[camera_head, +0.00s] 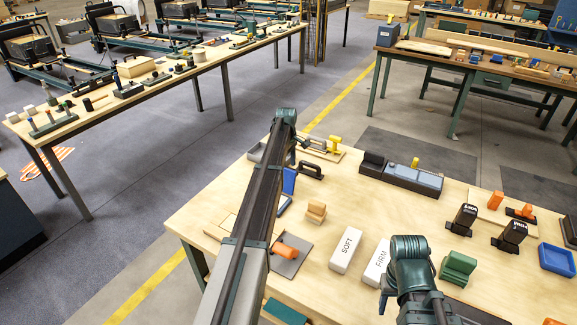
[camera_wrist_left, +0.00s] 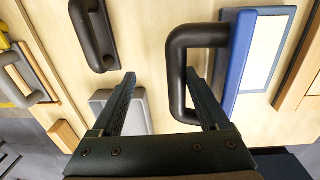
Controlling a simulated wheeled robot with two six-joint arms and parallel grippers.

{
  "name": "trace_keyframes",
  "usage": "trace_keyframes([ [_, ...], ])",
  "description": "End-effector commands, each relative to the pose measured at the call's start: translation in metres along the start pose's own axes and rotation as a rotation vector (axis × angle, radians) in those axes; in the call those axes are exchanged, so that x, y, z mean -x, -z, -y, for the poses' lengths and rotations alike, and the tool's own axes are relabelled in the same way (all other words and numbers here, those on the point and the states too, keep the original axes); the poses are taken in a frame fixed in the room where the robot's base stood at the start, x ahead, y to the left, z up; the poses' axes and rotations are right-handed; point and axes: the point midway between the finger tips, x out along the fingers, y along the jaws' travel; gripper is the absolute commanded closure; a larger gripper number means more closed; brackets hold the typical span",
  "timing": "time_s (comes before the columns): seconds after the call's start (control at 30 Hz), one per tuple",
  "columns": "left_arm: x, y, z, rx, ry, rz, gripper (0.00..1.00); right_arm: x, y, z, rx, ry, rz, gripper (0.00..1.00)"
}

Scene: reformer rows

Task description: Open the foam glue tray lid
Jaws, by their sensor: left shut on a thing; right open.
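The foam glue tray appears to be the blue unit (camera_head: 284,204) at the table's left side. Its blue lid (camera_head: 289,180) stands raised and tilted in the head view. In the left wrist view the lid (camera_wrist_left: 237,65) is nearly edge-on and carries a black handle (camera_wrist_left: 178,75). In the head view my left arm hides much of this. My right gripper (camera_head: 384,297) is open at the front, its fingers barely showing.
Another black handle (camera_head: 310,171) and a yellow-handled tool (camera_head: 333,143) lie beyond the lid. A SOFT block (camera_head: 346,250), a FIRM block (camera_head: 377,263), a wooden block (camera_head: 316,211) and an orange-handled tool (camera_head: 290,250) lie nearer. A dark tray unit (camera_head: 400,176) stands at the back.

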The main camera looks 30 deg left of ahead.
Motion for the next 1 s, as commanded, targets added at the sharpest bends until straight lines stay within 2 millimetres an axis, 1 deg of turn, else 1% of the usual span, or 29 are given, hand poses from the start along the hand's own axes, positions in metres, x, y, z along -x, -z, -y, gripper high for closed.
trace_keyframes([
  [0.03, 0.005, 0.0, -0.004, -0.001, -0.007, -0.001, 0.43, 0.005, 0.0, -0.001, 0.0, 0.0, 0.0, 0.5],
  [0.17, 0.016, 0.001, -0.004, -0.001, -0.007, -0.001, 0.43, 0.016, -0.001, -0.002, 0.0, 0.0, 0.0, 0.5],
  [0.27, 0.028, 0.0, -0.004, -0.001, -0.007, -0.001, 0.43, 0.028, -0.002, -0.003, 0.0, 0.0, 0.0, 0.5],
  [0.8, 0.11, 0.0, -0.001, 0.0, -0.002, 0.0, 0.43, 0.109, -0.006, -0.01, 0.002, 0.0, 0.0, 0.5],
  [0.9, 0.123, 0.0, -0.001, 0.0, -0.002, 0.0, 0.43, 0.122, -0.007, -0.012, 0.002, 0.0, 0.0, 0.5],
  [1.0, 0.133, 0.0, 0.0, 0.0, -0.002, 0.0, 0.43, 0.132, -0.008, -0.013, 0.001, 0.0, 0.0, 0.5],
])
